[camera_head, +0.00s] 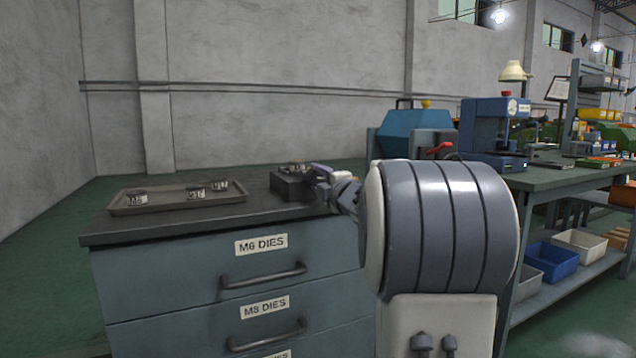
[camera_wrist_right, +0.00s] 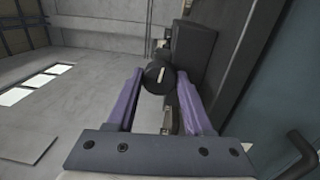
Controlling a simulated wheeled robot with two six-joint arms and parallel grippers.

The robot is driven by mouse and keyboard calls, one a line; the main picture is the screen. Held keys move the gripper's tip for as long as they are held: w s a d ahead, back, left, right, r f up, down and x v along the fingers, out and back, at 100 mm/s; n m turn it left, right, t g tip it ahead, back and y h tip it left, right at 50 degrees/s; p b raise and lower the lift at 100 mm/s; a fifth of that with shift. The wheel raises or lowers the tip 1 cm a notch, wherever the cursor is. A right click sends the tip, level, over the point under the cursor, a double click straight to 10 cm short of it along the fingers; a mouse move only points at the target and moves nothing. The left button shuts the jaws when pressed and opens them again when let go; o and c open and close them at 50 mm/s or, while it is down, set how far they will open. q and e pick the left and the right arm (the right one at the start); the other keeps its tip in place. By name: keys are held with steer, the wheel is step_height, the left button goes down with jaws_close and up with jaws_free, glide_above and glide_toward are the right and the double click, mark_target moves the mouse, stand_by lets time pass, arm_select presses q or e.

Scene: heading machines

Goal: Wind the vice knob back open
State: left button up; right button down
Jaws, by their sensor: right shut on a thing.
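The vice (camera_head: 291,185) is a dark block on the right part of the cabinet top; it also shows in the right wrist view (camera_wrist_right: 200,60). Its knob (camera_wrist_right: 159,77) is a round black piece with a pale mark on its face. My right gripper (camera_head: 326,178) reaches the front of the vice in the head view, partly hidden by my own arm. In the right wrist view its two purple fingers (camera_wrist_right: 158,90) stand on either side of the knob and are shut on it. My left gripper shows in neither view.
A tray (camera_head: 155,208) with several small labelled dies lies on the left of the cabinet top (camera_head: 240,213). Drawers labelled M6 DIES (camera_head: 262,244) and M8 DIES (camera_head: 265,307) have protruding handles. A workbench (camera_head: 560,178) with machines and bins stands at right.

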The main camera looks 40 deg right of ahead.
steer(key=shift+c, duration=1.4)
jaws_free()
steer(key=p+v, duration=0.1)
steer(key=v, duration=0.9)
steer(key=shift+s, duration=0.25)
